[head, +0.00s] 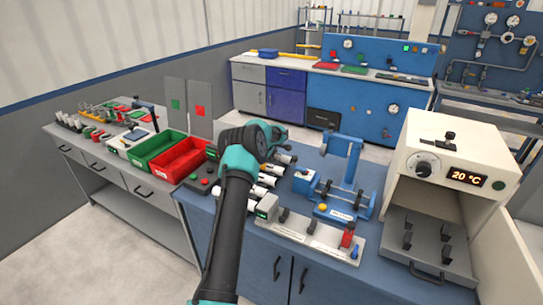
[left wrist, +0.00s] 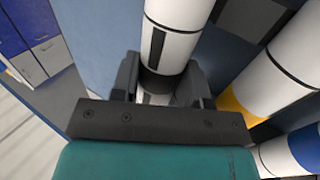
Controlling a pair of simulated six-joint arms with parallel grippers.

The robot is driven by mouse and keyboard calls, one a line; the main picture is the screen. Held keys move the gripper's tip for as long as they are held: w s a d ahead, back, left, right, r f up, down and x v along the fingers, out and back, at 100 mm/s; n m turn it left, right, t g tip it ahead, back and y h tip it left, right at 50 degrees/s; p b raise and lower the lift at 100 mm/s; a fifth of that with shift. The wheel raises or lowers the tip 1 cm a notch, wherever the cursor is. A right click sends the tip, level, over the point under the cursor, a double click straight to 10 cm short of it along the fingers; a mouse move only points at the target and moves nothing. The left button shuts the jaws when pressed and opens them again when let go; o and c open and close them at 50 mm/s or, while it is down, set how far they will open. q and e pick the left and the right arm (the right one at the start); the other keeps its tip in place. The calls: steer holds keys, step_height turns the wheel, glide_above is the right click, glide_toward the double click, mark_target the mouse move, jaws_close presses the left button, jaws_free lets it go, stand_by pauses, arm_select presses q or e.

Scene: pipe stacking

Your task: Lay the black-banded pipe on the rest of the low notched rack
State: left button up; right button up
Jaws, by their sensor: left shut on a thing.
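In the left wrist view my left gripper (left wrist: 160,88) is shut on a white pipe with black markings (left wrist: 180,12). A thin black ring and a dark lengthwise stripe show on it. In the head view my left gripper (head: 275,150) is above the blue bench, mostly hidden behind my own wrist, and the held pipe cannot be made out clearly. A low pale rack (head: 310,237) with dark notched uprights stands at the bench's front edge, to the right of my arm. My right gripper is not in view.
Several white pipes (head: 268,181) lie beside my arm; the left wrist view shows a yellow-banded pipe (left wrist: 237,104) and a blue-banded one (left wrist: 306,146). A blue fixture (head: 345,190) stands behind the rack. An oven (head: 445,150) is at right, red (head: 180,160) and green bins at left.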

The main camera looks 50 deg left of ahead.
arm_select(q)
steer(key=shift+f, duration=0.45)
stand_by(0.5)
steer(key=o, duration=1)
steer(key=shift+o, duration=0.2)
steer(key=shift+r, duration=0.1)
steer(key=v, duration=1.7)
steer(key=shift+s+d, duration=0.1)
steer(key=shift+s, duration=0.05)
